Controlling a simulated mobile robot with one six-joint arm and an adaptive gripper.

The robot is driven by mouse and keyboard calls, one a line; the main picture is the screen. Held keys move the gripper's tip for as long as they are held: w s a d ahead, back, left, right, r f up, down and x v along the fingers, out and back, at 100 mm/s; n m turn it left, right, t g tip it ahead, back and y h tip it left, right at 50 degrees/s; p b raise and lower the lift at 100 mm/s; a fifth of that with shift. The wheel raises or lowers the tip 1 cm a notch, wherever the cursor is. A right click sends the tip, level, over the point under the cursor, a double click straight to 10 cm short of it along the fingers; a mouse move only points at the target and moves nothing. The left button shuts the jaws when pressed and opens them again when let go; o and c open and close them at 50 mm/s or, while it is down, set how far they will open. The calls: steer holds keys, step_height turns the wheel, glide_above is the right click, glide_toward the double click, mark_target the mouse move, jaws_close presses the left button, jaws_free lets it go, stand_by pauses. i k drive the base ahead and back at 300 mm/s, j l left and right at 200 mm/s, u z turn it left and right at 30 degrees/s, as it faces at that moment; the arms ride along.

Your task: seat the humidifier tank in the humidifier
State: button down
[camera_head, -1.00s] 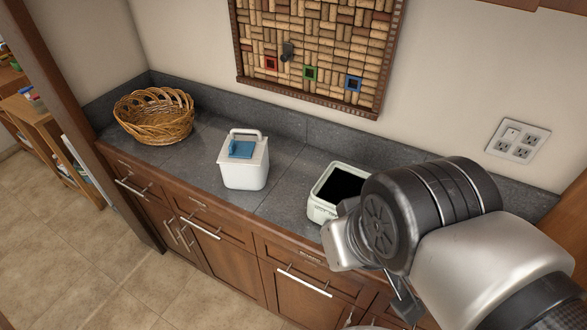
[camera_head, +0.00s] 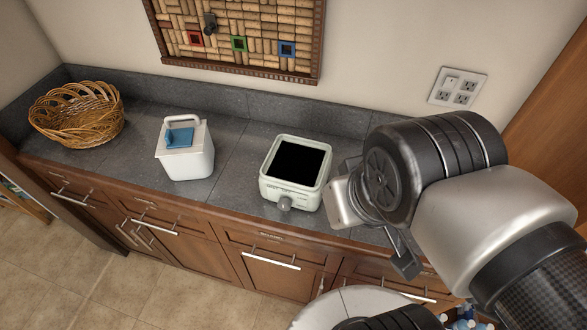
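The humidifier tank (camera_head: 190,160) is a white box with a loop handle and a blue patch on top. It stands upright on the counter, left of the humidifier. The humidifier (camera_head: 290,194) is a pale, squarish base with a dark open top and a grey knob on its front. Nothing shows inside its dark opening. The two stand apart, with bare counter between them. My gripper (camera_head: 404,258) is only partly visible below my wrist, to the right of the humidifier and apart from the tank. Whether its fingers are open or shut is hidden.
A wicker basket (camera_head: 77,113) stands on the counter at the far left. The grey counter (camera_head: 232,165) is clear between tank and humidifier. A cork board (camera_head: 240,40) and an outlet plate (camera_head: 458,87) are on the wall. Bottles (camera_head: 462,318) show at the lower right.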

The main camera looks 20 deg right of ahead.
mark_target(297, 169)
steer(key=i+j+z, duration=0.1)
steer(key=j, duration=0.35)
steer(key=i+j, duration=0.25)
steer(key=j, duration=0.2)
steer(key=i+j+z, duration=0.15)
steer(key=j, duration=0.35)
steer(key=i+j, duration=0.15)
steer(key=j, duration=0.3)
steer(key=i+j+z, duration=0.15)
steer(key=j, duration=0.35)
steer(key=i+j, duration=0.1)
steer(key=j, duration=0.4)
steer(key=i+j+z, duration=0.15)
steer(key=j, duration=0.35)
